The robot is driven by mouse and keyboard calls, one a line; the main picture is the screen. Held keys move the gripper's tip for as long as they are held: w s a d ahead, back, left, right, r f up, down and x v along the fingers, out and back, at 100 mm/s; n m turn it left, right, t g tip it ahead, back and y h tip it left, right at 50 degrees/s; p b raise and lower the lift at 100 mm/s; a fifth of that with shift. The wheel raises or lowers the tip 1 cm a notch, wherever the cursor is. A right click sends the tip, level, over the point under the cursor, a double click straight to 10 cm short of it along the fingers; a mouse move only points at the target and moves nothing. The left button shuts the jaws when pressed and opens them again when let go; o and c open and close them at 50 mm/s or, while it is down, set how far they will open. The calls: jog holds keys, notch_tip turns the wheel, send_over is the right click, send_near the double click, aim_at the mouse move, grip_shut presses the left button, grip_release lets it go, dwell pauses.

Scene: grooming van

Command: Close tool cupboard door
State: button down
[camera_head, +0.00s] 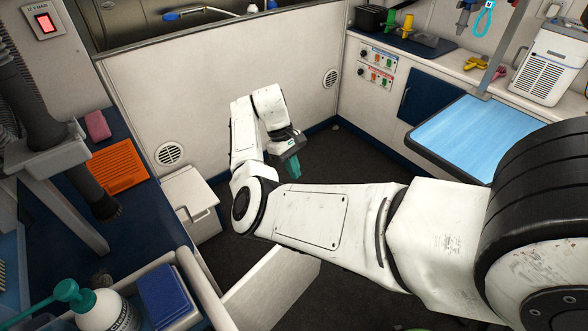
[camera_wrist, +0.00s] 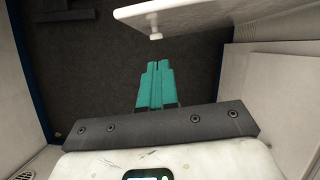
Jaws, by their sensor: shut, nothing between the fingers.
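A white door panel (camera_head: 272,290) stands open, swung out over the dark floor below my arm in the head view. My arm hides part of it. In the wrist view, a white panel (camera_wrist: 215,18) with a small round knob (camera_wrist: 155,36) reaches in from the upper right; it looks like the same door. My gripper (camera_head: 291,166) has teal fingers pressed together with nothing between them. In the wrist view the fingertips (camera_wrist: 158,66) point toward the knob and look apart from the panel.
A white bin (camera_head: 190,200) stands against the left wall. A blue-topped table (camera_head: 480,135) and a counter with a white appliance (camera_head: 550,62) are at the right. An orange tray (camera_head: 118,168) lies on the left worktop. Dark floor (camera_head: 335,160) is clear around my gripper.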

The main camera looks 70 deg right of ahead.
jog(key=s+a+f+p, duration=0.1)
jog(key=s+a+f, duration=0.1)
jog(key=s+f, duration=0.4)
jog(key=shift+a, duration=0.2)
dwell(0.4)
